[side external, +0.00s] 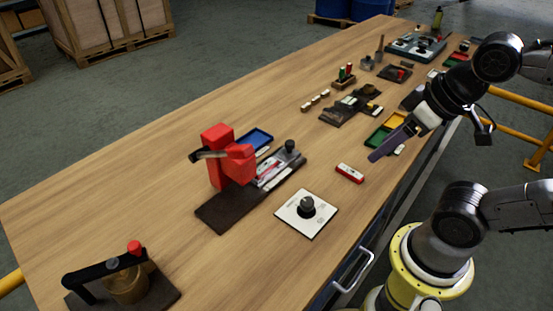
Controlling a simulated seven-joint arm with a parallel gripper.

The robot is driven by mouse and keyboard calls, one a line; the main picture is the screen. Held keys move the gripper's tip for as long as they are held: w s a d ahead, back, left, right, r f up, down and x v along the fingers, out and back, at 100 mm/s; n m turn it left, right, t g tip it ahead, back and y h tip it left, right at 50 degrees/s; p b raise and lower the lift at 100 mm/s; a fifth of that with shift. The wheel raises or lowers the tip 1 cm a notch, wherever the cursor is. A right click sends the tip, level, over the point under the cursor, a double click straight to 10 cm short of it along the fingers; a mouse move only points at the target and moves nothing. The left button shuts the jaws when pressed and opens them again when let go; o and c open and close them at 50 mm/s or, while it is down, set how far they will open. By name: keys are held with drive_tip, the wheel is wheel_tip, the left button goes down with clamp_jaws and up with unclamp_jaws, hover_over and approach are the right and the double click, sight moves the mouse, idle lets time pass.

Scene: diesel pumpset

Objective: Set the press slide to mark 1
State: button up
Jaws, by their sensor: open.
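The red press (221,152) stands on a dark base plate (222,213) left of the picture's middle, with a dark lever reaching left. Beside it on the same plate is what looks like the press slide (270,172), a grey and white strip. A dark knob (290,146) stands at its far right end. Any marks on the slide are too small to read. My gripper (378,154) is over the right part of the table, to the right of the slide and well apart from it. It is open and nothing shows between its fingers.
A white plate with a black knob (306,205) and a red-and-white block (350,173) lie right of the press. A blue tray (254,138) sits behind it. Green and yellow trays (378,138) lie under my gripper. The front left has a black-handled fixture (125,285).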

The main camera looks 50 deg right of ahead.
drive_tip(key=w+r+n, duration=0.2)
drive_tip(key=w+r, duration=0.4)
drive_tip(key=g, duration=0.6)
hover_over(290, 142)
wheel_tip(290, 142, down, 9)
drive_tip(key=shift+n, duration=0.3)
wheel_tip(290, 142, down, 13)
drive_tip(key=shift+r, duration=0.15)
clamp_jaws()
